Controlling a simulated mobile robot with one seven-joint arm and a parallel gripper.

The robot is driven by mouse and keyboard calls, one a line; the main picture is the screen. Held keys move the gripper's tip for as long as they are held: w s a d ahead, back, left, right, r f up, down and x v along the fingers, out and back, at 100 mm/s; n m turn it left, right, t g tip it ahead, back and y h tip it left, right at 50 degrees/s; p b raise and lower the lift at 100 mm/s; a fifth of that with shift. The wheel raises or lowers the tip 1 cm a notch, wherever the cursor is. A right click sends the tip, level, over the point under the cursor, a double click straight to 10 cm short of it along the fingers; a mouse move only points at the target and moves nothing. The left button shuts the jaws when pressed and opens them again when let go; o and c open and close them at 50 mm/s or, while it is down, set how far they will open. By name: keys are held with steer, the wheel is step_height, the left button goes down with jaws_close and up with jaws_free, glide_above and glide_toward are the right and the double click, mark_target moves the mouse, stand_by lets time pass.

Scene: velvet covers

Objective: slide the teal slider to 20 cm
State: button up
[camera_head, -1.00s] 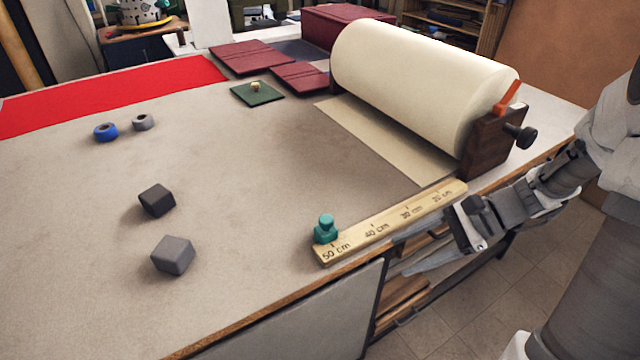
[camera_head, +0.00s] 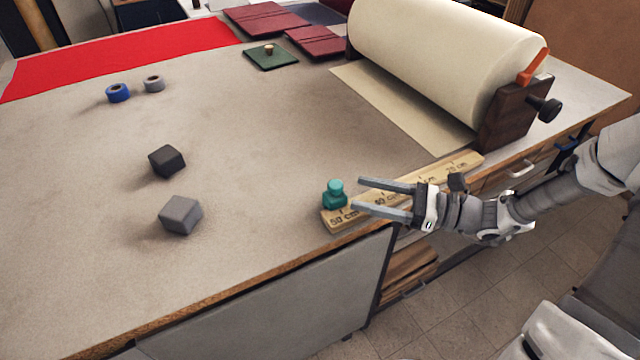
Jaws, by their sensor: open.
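The teal slider (camera_head: 335,194) stands upright at the 50 cm end of the wooden ruler rail (camera_head: 349,222). The rail lies along the table's front edge, with its marks falling toward the right. My gripper (camera_head: 356,192) is open, its two long grey fingers pointing left over the rail. The fingertips are just right of the slider; I cannot tell whether they touch it. The fingers and wrist hide part of the rail, including some of the middle marks.
A large cream roll (camera_head: 445,65) on a dark wooden stand (camera_head: 512,117) is behind the rail's right end. A black cube (camera_head: 167,161) and a grey cube (camera_head: 180,215) lie to the left. Blue tape (camera_head: 118,93) and grey tape (camera_head: 154,84) are farther back. The table's middle is clear.

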mark_target(335, 194)
steer(key=b+x, duration=0.1)
steer(key=x, duration=0.8)
steer(key=shift+a, duration=0.35)
steer(key=shift+c, duration=0.3)
jaws_close()
stand_by(0.5)
